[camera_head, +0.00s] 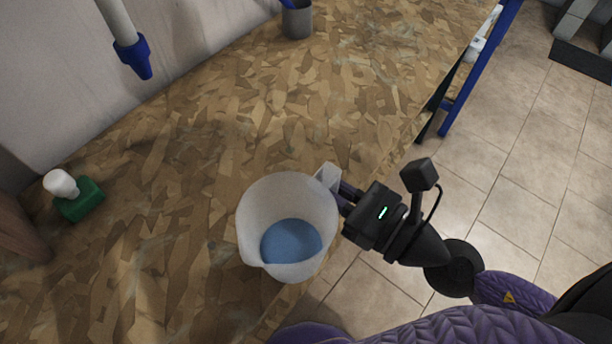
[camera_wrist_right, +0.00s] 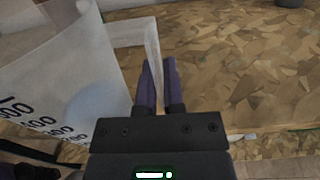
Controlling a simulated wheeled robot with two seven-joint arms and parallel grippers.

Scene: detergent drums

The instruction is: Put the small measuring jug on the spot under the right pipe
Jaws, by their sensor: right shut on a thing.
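A translucent white measuring jug (camera_head: 258,212) with blue liquid in it is in the middle of the head view, near the bench's front edge. Its printed number marks and wall (camera_wrist_right: 62,85) show in the right wrist view. My right gripper (camera_head: 342,194) is shut on the jug's handle (camera_wrist_right: 152,45). The jug looks upright; I cannot tell how high it is above the bench. A pipe with a blue nozzle (camera_head: 132,58) hangs at the upper left. Another blue tip (camera_head: 286,3) shows at the top edge, by a grey cup (camera_head: 297,21). My left gripper is not seen.
The wood-chip bench top (camera_head: 350,95) is clear between the jug and the grey cup. A green object with a white rounded top (camera_head: 78,198) is at the left. A pale wall runs along the back. The tiled floor (camera_head: 520,150) lies to the right.

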